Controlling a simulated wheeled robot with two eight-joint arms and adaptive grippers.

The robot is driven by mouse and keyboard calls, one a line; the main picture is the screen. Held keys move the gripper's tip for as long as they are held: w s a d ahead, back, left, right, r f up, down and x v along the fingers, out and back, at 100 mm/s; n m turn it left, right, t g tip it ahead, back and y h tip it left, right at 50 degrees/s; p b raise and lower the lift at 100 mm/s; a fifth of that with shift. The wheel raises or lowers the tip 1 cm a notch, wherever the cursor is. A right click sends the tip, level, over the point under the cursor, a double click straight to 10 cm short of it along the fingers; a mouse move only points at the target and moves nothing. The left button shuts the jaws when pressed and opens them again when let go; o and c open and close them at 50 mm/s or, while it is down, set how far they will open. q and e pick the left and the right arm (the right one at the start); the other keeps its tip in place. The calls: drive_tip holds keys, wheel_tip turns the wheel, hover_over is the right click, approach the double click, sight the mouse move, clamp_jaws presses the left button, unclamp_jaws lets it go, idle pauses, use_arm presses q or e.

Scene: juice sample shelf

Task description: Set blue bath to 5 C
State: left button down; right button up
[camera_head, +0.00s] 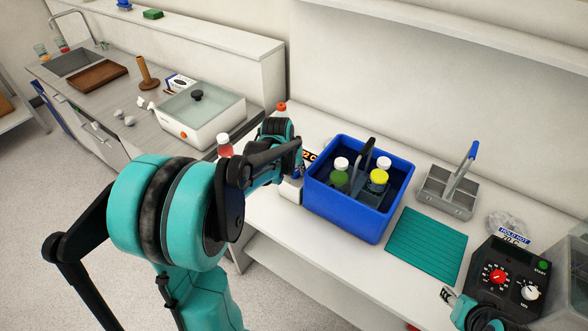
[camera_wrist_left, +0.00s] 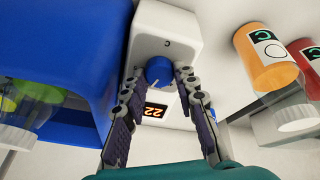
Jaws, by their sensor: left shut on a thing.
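The blue bath (camera_head: 345,222) is a blue open-topped tub on the bench, with several capped bottles inside; its blue wall also fills the left of the left wrist view (camera_wrist_left: 75,50). Beside it is a white control unit (camera_head: 290,190) with a blue knob (camera_wrist_left: 158,70) and an orange-lit display (camera_wrist_left: 155,110) that seems to read 22. My left gripper (camera_wrist_left: 160,80) is shut on the knob, one finger on each side. In the head view my left gripper (camera_head: 295,170) hides the knob. Part of my right gripper (camera_head: 484,318) shows at the bottom right, its fingers unclear.
Right of the bath are a teal mat (camera_head: 425,245), a grey caddy (camera_head: 447,198) and a black hot-plate unit (camera_head: 508,272) with knobs.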

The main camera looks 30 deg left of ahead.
use_arm(q)
drive_tip(key=m, duration=0.5)
drive_tip(key=shift+m+h, duration=0.4)
drive_tip(key=m, duration=0.5)
drive_tip(key=shift+h, duration=0.4)
drive_tip(key=shift+m, duration=0.3)
drive_tip(key=c, duration=1.2)
unclamp_jaws()
drive_tip(key=v, duration=1.2)
drive_tip(key=shift+w, duration=0.1)
